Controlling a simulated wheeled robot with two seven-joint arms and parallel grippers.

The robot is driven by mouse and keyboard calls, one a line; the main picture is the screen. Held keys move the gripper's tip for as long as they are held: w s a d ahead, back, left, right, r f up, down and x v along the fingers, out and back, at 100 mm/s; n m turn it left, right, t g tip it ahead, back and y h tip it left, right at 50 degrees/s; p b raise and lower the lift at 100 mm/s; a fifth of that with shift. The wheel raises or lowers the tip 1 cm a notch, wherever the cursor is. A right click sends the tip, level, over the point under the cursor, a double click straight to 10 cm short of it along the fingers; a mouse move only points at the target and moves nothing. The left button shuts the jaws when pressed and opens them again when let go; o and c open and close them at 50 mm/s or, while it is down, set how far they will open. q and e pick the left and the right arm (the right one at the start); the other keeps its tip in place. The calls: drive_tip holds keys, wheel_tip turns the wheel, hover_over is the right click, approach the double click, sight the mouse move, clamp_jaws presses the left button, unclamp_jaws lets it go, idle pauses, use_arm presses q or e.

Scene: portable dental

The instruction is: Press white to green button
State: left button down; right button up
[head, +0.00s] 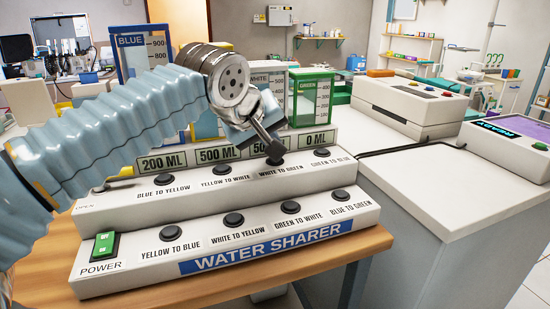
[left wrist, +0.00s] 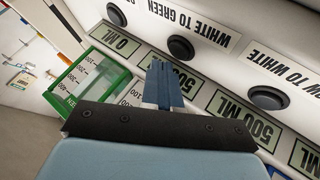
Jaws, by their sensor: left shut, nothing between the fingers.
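The white-to-green button (head: 276,160) is a round black button above its "WHITE TO GREEN" label, in the upper row of the white water sharer panel (head: 365,216). My left gripper (head: 272,149) is shut and empty, its tips at this button in the head view and partly covering it. In the left wrist view the shut fingers (left wrist: 159,65) point at the display strip just beside the white-to-green button (left wrist: 180,47). I cannot tell whether they touch it. The green-to-blue button (head: 331,150) and the yellow-to-white button (head: 220,168) flank it. My right gripper is not in view.
Behind the panel stand a green-framed tank (head: 311,98) and a blue-framed tank (head: 141,53). Displays read 200, 500, a partly hidden value and 0 ML. A green power switch (head: 105,246) is at front left. A white counter (head: 430,175) lies right.

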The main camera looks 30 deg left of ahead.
use_arm(q)
drive_tip(key=shift+f, duration=0.15)
idle(0.8)
drive_tip(key=shift+f+b, duration=0.3)
drive_tip(key=shift+b, duration=0.05)
drive_tip(key=shift+f+b, duration=0.45)
idle(0.5)
drive_tip(key=shift+r, duration=0.1)
drive_tip(key=shift+r+p, duration=0.75)
wheel_tip(320, 180, up, 3)
drive_tip(key=shift+f+p, duration=0.1)
drive_tip(key=shift+p, duration=1.15)
drive_tip(key=shift+r+p, duration=0.55)
drive_tip(key=shift+r, duration=0.6)
